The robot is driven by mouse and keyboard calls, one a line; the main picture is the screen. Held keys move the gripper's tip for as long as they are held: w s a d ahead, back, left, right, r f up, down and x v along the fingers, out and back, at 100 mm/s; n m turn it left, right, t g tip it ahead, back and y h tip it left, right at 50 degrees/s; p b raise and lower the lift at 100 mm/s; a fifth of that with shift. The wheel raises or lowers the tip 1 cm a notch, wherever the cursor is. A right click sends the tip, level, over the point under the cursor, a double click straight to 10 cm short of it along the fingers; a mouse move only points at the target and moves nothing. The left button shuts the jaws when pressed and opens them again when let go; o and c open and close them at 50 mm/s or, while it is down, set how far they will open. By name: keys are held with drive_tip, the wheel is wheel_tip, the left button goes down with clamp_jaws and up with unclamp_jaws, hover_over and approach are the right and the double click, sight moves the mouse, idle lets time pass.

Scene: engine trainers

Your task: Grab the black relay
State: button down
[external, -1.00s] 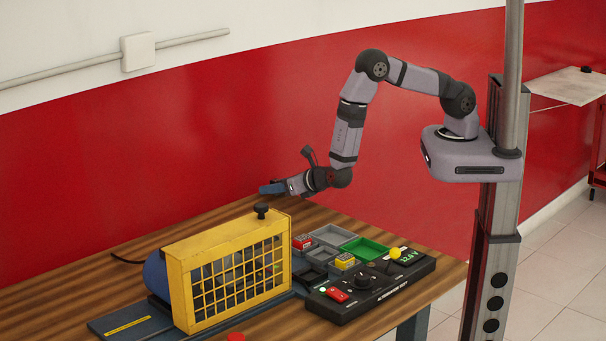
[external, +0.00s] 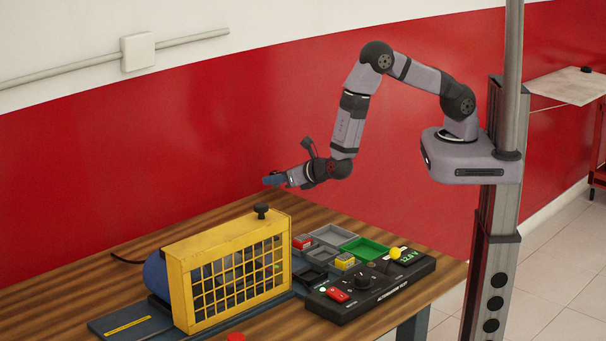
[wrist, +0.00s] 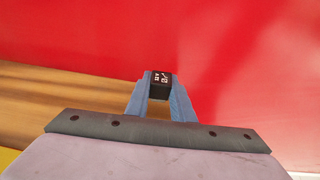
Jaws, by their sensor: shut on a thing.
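The black relay (wrist: 160,85) is a small black block with white markings, held between the two blue fingers in the wrist view. My gripper (wrist: 160,93) is shut on it. In the external view my gripper (external: 272,180) is raised in the air above the back of the wooden table, behind the yellow guard. The relay is too small to make out clearly there.
A yellow mesh guard (external: 228,268) stands on the table, with a black knob on top. Right of it are grey trays (external: 333,236), a green tray (external: 364,249), red and yellow relays, and a black test box (external: 371,285). The table's back left is clear.

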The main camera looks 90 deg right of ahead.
sight(279, 172)
drive_tip(key=shift+r+b, duration=0.75)
drive_tip(key=shift+r, duration=3)
